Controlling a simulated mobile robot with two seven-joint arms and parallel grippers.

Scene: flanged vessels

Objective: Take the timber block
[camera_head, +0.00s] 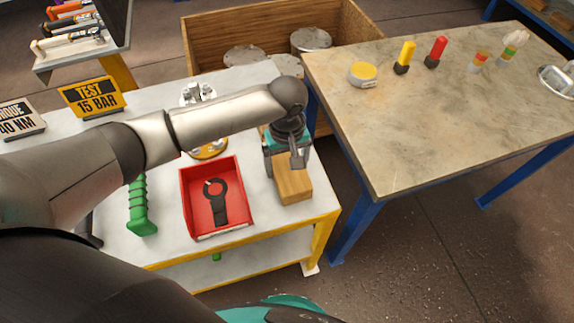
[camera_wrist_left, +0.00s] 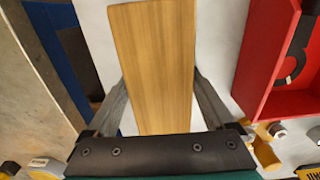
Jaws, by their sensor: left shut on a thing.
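The timber block (camera_head: 293,184) is a light brown wooden block near the right end of the white table (camera_head: 162,245). In the left wrist view the block (camera_wrist_left: 155,65) runs up the middle of the picture, between the two fingers. My left gripper (camera_head: 297,160) reaches down over the block from behind and is shut on it. In the left wrist view the left gripper (camera_wrist_left: 158,100) has a finger along each side of the block. I cannot tell whether the block is clear of the table top. My right gripper is not in view.
A red bin (camera_head: 236,218) holding a black ring-ended tool stands left of the block. A green-handled tool (camera_head: 142,210) lies further left. The grey-topped table (camera_head: 440,120) with blue legs is to the right, across a gap. A wooden crate (camera_head: 225,28) stands behind.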

